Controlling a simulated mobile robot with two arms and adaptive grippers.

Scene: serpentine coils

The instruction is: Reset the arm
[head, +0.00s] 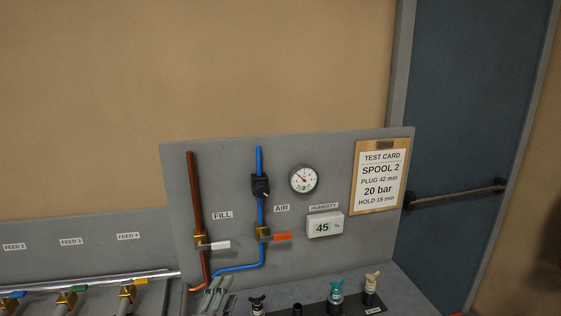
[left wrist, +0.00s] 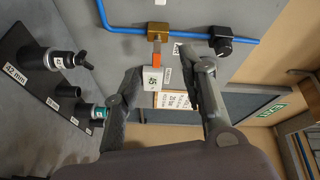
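My left gripper (head: 218,286) shows at the bottom edge of the head view, in front of the grey panel's lower left part; most of the arm is out of frame. In the left wrist view my left gripper (left wrist: 162,64) has its two dark fingers spread wide with nothing held between them. Behind the gap are the orange-handled air valve (left wrist: 156,30) and the humidity display (left wrist: 153,79), both apart from the fingers. My right gripper is in neither view.
The grey panel (head: 178,200) carries a copper pipe (head: 194,190), blue pipe (head: 259,215), gauge (head: 304,179) and test card (head: 380,176). Plugs, including a teal one (head: 336,293), stand on a dark rack below. Feed valves (head: 70,298) line the left. A blue door (head: 470,120) is behind.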

